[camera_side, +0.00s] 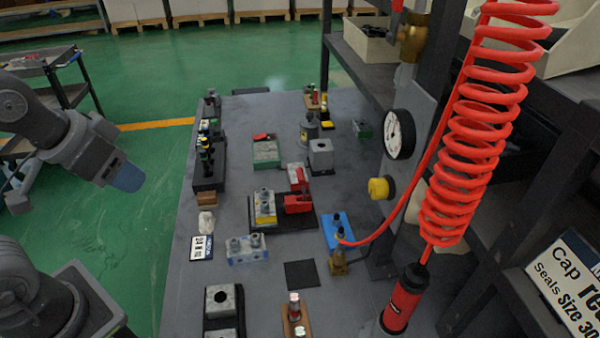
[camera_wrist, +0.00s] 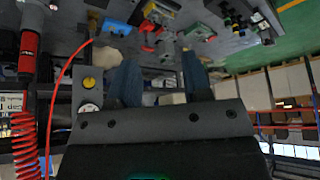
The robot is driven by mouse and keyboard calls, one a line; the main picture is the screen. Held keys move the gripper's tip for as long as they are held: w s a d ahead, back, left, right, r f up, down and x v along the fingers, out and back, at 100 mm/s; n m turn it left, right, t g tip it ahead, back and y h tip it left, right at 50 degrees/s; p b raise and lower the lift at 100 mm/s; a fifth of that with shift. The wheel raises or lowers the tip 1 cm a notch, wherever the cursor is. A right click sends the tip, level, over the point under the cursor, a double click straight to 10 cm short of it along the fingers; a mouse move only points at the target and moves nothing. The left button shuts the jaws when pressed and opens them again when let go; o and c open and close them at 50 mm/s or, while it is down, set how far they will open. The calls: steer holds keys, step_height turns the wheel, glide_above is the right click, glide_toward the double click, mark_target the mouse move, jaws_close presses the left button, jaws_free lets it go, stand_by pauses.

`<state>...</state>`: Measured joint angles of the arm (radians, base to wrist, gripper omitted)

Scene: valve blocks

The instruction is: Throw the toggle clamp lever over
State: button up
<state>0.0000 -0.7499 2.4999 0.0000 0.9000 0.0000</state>
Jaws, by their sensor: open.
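The toggle clamp lever (camera_side: 298,203) is red and lies low at the right end of a dark base plate (camera_side: 270,228) in the middle of the table. A grey and yellow block (camera_side: 264,207) sits on the same plate to its left. In the wrist view, a small red part that looks like the lever (camera_wrist: 149,27) shows beyond my fingers. My gripper (camera_side: 126,178) is in the air left of the table, well apart from the clamp. Its two blue fingers (camera_wrist: 160,77) are apart with nothing held between them.
A gauge (camera_side: 399,134) and yellow knob (camera_side: 380,188) stand right of the clamp. Several blocks crowd the grey table (camera_side: 240,300).

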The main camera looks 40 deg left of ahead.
steer(key=shift+c, duration=0.7)
steer(key=w+a+m+t, duration=0.1)
steer(key=w+a+m, duration=0.1)
steer(key=w, duration=0.2)
steer(key=w+a+f+m+t+y, duration=0.1)
steer(key=w+a+m, duration=0.1)
steer(key=w, duration=0.3)
steer(key=w+a+f+m+t+y, duration=0.1)
steer(key=w+m, duration=0.1)
steer(key=w, duration=0.2)
steer(key=shift+w+a+t, duration=0.3)
steer(key=shift+w+a, duration=0.1)
jaws_close()
steer(key=w+a+f+m+t+h, duration=0.1)
steer(key=w+f+m+t+h, duration=0.15)
steer(key=w+f+m, duration=0.4)
steer(key=d+f+m+h, duration=0.3)
steer(key=f+m+h, duration=0.7)
steer(key=m+h, duration=0.2)
steer(key=shift+w+f+m+t, duration=0.3)
steer(key=shift+m+t, duration=0.05)
steer(key=shift+m, duration=0.9)
